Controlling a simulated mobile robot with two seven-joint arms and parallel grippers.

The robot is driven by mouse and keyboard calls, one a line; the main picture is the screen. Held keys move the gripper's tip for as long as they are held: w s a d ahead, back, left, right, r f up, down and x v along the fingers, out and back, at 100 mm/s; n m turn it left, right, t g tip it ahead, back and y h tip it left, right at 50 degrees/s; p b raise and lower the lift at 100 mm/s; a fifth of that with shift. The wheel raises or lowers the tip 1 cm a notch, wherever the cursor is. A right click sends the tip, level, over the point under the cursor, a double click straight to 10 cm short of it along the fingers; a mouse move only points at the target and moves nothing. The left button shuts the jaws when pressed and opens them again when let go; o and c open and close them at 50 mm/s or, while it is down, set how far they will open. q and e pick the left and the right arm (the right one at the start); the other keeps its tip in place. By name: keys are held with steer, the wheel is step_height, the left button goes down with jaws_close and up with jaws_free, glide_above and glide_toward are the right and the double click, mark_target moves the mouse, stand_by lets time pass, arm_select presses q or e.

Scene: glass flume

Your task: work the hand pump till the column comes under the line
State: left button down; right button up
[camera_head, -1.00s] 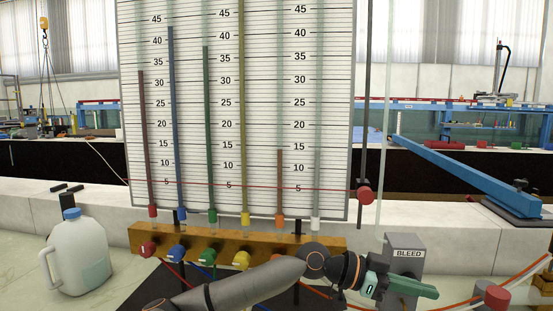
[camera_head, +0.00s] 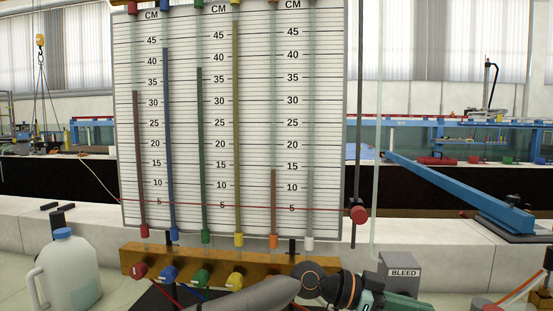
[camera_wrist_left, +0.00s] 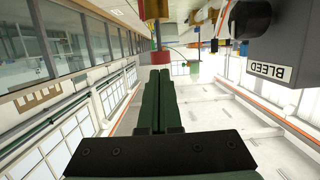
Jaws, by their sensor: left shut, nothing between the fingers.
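The gauge board (camera_head: 185,15) carries several upright tubes with coloured columns. Red (camera_head: 139,160), blue (camera_head: 168,140), green (camera_head: 200,150), yellow (camera_head: 237,130) and orange (camera_head: 273,200) columns all top out above the thin red line (camera_head: 230,207), which crosses near 5. Orange is the lowest of these, near 14. The rightmost tube (camera_head: 309,190) is pale; its level is hard to read. My left gripper (camera_head: 425,306) is shut and empty beside the BLEED box (camera_head: 400,271). In the wrist view its fingers (camera_wrist_left: 160,86) point toward a red cylinder (camera_wrist_left: 160,54). No pump is clearly identifiable. My right gripper is not in view.
A white jug (camera_head: 68,272) stands at lower left. A brown manifold block (camera_head: 140,261) with coloured knobs lies under the board. A red slider (camera_head: 358,214) sits on a rod at the line's right end. A blue beam (camera_head: 460,192) slopes at right.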

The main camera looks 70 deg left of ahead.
arm_select(q)
step_height(320, 180, up, 8)
steer(key=w+d+p, duration=0.1)
steer(key=w+p, duration=0.1)
steer(key=p, duration=0.1)
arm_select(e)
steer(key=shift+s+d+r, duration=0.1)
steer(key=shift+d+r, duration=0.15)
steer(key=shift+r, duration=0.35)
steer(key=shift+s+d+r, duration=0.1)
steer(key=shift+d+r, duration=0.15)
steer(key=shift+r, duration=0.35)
arm_select(q)
steer(key=shift+d+p, duration=0.15)
steer(key=shift+p, duration=0.2)
steer(key=w+d+f+p, duration=0.4)
steer(key=w+f, duration=0.2)
steer(key=w, duration=0.2)
steer(key=shift+w+d+f, duration=0.15)
steer(key=shift+d+f, duration=0.15)
steer(key=shift+d, duration=0.1)
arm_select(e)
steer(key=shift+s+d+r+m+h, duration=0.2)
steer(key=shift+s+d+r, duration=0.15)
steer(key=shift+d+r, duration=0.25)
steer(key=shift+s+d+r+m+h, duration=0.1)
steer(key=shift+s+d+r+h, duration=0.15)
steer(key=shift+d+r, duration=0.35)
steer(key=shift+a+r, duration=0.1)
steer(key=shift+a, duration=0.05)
